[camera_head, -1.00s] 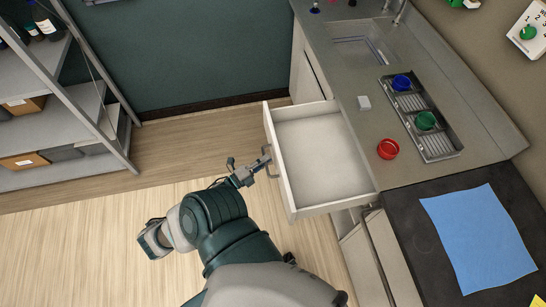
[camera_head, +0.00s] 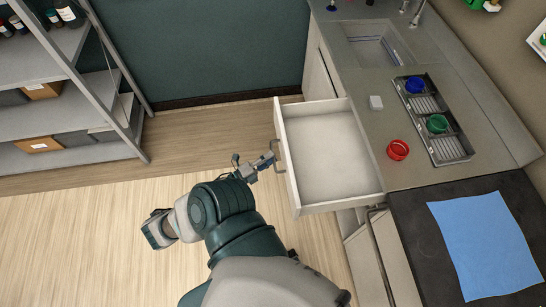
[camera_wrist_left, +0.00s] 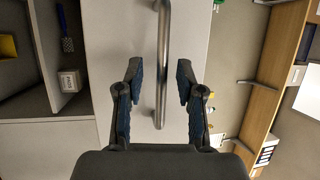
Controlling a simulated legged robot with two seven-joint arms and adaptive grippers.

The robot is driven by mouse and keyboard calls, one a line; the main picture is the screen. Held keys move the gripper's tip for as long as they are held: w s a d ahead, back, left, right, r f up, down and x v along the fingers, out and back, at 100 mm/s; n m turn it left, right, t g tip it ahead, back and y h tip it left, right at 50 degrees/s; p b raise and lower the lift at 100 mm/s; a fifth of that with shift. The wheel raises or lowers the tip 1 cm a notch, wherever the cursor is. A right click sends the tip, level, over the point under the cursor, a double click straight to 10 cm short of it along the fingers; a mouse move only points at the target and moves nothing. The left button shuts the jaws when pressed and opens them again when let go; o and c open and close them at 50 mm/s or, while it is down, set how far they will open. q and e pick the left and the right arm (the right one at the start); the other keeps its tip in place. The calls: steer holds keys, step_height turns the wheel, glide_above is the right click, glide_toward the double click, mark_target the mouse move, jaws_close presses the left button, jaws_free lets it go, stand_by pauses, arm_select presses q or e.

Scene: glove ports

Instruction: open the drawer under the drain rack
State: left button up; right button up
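The drawer (camera_head: 329,155) is white, empty inside and pulled well out of the counter front below the drain rack (camera_head: 462,150). Its grey bar handle (camera_head: 279,158) is on its front; in the left wrist view the handle (camera_wrist_left: 163,60) runs upright between the fingers. My left gripper (camera_head: 267,160) is at the handle, outside the drawer front. In the left wrist view the left gripper (camera_wrist_left: 159,78) is open, with a visible gap between each finger and the bar. My right gripper is not in view.
A blue cup (camera_head: 414,85) and a green cup (camera_head: 437,123) sit in the rack. A blue cloth (camera_head: 485,245) lies nearby. Shelves (camera_head: 70,120) stand left; the floor between is clear.

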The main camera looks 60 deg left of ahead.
arm_select(q)
steer(key=s+f, duration=0.1)
steer(key=s, duration=0.9)
steer(key=shift+s+d+f, duration=0.2)
steer(key=shift+d+f, duration=0.1)
steer(key=shift+f, duration=0.1)
steer(key=shift+a+f, duration=0.1)
steer(key=shift+a, duration=0.1)
